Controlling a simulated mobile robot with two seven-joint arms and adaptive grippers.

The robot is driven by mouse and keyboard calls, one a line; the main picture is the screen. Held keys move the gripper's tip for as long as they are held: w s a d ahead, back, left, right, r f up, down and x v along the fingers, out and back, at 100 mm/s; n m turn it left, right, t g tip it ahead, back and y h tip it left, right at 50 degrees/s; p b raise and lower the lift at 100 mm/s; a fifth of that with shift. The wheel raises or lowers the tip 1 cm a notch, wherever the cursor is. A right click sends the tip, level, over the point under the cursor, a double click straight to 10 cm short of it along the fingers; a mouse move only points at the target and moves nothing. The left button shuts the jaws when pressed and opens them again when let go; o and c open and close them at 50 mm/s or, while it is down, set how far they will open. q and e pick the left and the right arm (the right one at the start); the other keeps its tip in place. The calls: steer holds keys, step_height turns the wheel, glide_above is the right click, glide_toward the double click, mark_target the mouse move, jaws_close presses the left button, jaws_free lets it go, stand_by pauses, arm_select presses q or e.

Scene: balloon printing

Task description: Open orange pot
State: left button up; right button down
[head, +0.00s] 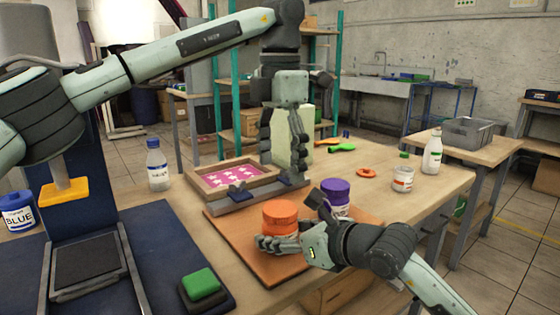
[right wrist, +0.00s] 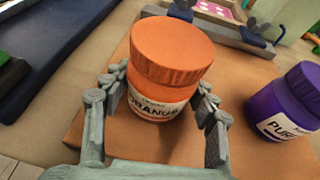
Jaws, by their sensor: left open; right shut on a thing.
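The orange pot (head: 281,218) stands upright on the brown board with its orange lid on. In the right wrist view the pot (right wrist: 160,75) fills the middle, its lid seated and its label partly hidden. My right gripper (head: 285,243) is shut on the pot's body, below the lid; in the right wrist view its fingers (right wrist: 155,105) sit on both sides. My left gripper (head: 283,150) is open and empty, pointing down above the screen frame, behind and higher than the pot.
A purple pot (head: 336,194) stands right of the orange pot, close to my right wrist. A wooden screen frame (head: 205,179) lies behind. An orange lid-like piece (head: 366,173), a small jar (head: 403,178) and a white bottle (head: 432,155) are further right. The blue press base (head: 160,240) is left.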

mark_target(280, 208)
arm_select(q)
steer(key=m, duration=0.7)
steer(key=shift+m, duration=0.4)
steer(key=m, duration=0.4)
steer(key=shift+m, duration=0.3)
steer(key=m, duration=1.3)
steer(key=shift+m, duration=0.3)
steer(key=shift+f+m, duration=0.3)
steer(key=shift+f, duration=0.1)
step_height(280, 208, down, 7)
steer(key=shift+f, duration=0.15)
steer(key=shift+c, duration=0.6)
